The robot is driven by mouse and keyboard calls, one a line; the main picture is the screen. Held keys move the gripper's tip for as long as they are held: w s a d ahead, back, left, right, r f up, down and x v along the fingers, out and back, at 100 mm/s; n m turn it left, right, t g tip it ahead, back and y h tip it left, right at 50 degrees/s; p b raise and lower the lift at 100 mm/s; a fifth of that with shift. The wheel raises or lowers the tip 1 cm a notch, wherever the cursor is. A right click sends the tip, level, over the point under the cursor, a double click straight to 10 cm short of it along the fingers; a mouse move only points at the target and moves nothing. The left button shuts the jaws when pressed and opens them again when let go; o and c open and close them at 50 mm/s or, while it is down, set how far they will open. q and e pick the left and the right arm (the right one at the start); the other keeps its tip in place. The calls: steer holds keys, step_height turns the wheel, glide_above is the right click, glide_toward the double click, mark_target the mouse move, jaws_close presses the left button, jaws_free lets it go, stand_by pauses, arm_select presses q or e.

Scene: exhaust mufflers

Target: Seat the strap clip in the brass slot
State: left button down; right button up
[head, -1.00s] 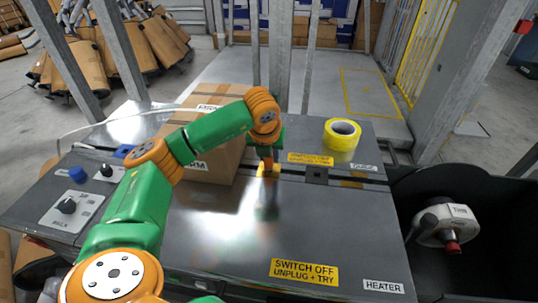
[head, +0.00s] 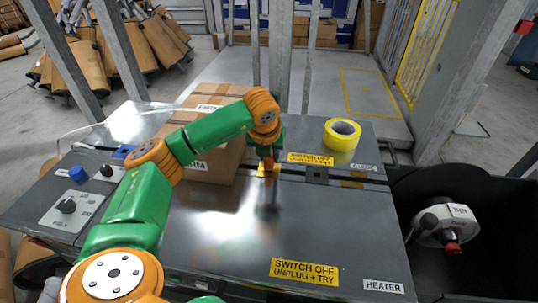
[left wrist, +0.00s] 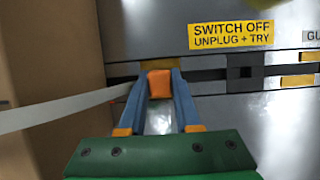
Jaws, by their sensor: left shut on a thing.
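My left gripper (head: 267,164) is low over the dark groove across the grey bench top, next to the carton. In the left wrist view its two blue fingers (left wrist: 159,86) are shut on an orange block, which I take for the strap clip (left wrist: 159,84). A pale strap (left wrist: 70,106) runs from the left toward the clip. A brass plate (left wrist: 148,66) lies at the groove just beyond the fingertips; it also shows under the gripper in the head view (head: 262,174). The clip hides part of it, and I cannot tell whether the clip is inside the slot. My right gripper is not in view.
A cardboard carton (head: 215,160) stands close to the left of the gripper. A yellow tape roll (head: 341,134) lies at the back right. A knob panel (head: 72,207) is on the left. The bench front (head: 240,235) is clear. A dark bin (head: 490,255) stands at the right.

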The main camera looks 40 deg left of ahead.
arm_select(q)
steer(key=shift+f+b, duration=0.4)
steer(key=shift+f, duration=0.1)
steer(key=c, duration=0.5)
jaws_free()
steer(key=shift+r, duration=0.1)
steer(key=v, duration=0.7)
steer(key=shift+p, duration=0.35)
steer(key=shift+r, duration=0.1)
